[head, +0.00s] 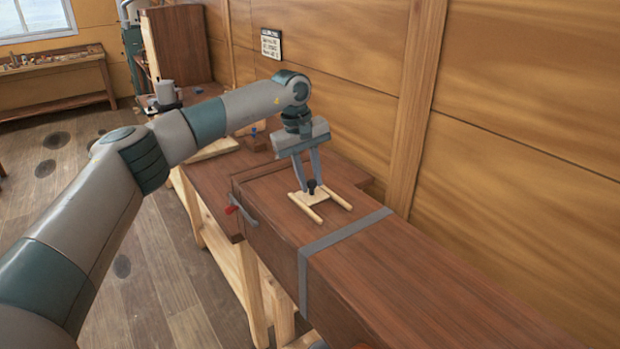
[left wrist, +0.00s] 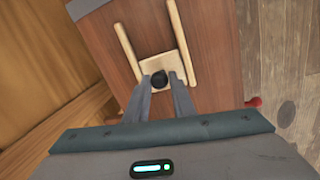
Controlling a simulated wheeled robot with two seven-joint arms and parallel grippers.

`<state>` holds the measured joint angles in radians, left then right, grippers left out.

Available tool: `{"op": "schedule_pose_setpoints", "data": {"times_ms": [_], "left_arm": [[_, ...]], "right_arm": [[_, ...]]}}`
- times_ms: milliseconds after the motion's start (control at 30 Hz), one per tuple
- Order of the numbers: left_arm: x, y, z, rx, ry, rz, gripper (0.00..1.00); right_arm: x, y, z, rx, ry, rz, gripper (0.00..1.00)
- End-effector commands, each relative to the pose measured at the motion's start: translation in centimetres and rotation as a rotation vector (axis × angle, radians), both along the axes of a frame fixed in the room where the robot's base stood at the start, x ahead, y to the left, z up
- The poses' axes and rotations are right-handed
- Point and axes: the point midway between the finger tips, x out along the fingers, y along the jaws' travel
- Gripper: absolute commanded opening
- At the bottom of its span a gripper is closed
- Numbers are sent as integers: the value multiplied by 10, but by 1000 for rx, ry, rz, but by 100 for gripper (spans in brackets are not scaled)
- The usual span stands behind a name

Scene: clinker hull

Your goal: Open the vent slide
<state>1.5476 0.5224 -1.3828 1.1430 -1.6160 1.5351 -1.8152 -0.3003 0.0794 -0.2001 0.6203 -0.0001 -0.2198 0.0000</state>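The vent slide is a small pale wooden plate (head: 312,191) with a black knob (head: 311,187), lying between two pale wooden rails (head: 304,208) on top of a long brown wooden box (head: 270,205). In the left wrist view the knob (left wrist: 159,79) stands on the plate (left wrist: 164,63) at the end of the rails nearer my gripper. My left gripper (head: 311,184) points down at the knob, one finger on each side. It looks open, with slight gaps beside the knob; contact is not clear. No vent opening shows. My right gripper is out of view.
A grey metal strap (head: 345,231) crosses the box beyond the rails. A red-tipped part (head: 231,209) and a grey handle (head: 243,208) are at its left end. A wooden wall (head: 345,85) stands close behind. The box top right of the strap is bare.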

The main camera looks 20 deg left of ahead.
Motion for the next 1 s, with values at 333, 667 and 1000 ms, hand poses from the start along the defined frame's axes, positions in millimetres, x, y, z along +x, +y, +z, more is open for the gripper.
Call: {"op": "schedule_pose_setpoints", "data": {"times_ms": [333, 667, 1000], "left_arm": [[-14, -19, -5, 0, 0, -5, 0], [-36, -47, 0, -1, -1, -2, 0], [-36, -46, 1, 0, 0, 0, 41]], "right_arm": [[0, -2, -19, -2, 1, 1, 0], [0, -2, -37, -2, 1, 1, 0], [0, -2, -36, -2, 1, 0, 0]]}}
